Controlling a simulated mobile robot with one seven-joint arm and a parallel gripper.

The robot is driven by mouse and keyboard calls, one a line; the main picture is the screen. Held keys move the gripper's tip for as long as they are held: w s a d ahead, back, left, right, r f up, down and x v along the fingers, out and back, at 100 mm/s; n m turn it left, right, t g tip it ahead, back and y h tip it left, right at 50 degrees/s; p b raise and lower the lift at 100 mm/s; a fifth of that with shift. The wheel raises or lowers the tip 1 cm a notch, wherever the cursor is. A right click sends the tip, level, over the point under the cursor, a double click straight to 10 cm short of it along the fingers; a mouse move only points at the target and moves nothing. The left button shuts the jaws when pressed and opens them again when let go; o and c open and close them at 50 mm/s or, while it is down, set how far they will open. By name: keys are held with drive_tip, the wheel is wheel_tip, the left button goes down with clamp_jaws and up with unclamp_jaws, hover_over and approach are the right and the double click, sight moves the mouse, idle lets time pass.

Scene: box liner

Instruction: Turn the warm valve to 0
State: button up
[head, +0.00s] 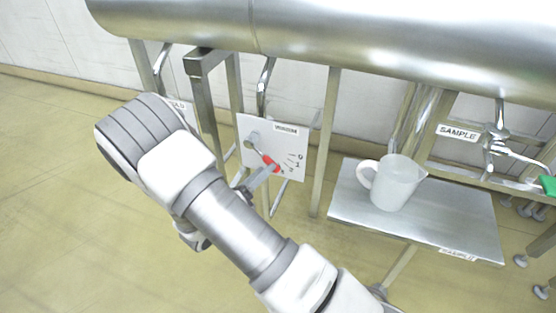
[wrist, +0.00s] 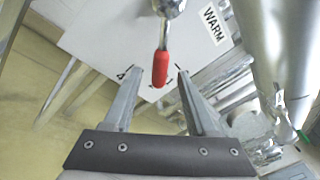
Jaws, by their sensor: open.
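The warm valve has a red-tipped lever (head: 270,162) in front of a white panel (head: 254,128) with a dial scale; 0 and 1 are readable at its right side. In the head view the lever slants down and right from its pivot, its tip below the 1 mark. The wrist view shows the red handle (wrist: 161,68) and the WARM label (wrist: 213,24) on the panel. My gripper (wrist: 157,72) is open, with one finger on each side of the red handle. Contact between fingers and handle cannot be told. In the head view my arm partly hides the gripper.
A metal shelf (head: 345,208) on the right holds a translucent jug (head: 397,182). A SAMPLE sign (head: 459,132) and a tap (head: 497,143) are beyond it. A large steel pipe (head: 330,32) runs above the panel, and metal posts (head: 326,140) stand on both sides of it.

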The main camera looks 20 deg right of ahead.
drive_tip(key=b+x, duration=0.1)
drive_tip(key=x, duration=0.6)
drive_tip(key=shift+w, duration=0.15)
drive_tip(key=shift+d, duration=0.15)
clamp_jaws()
idle(1.0)
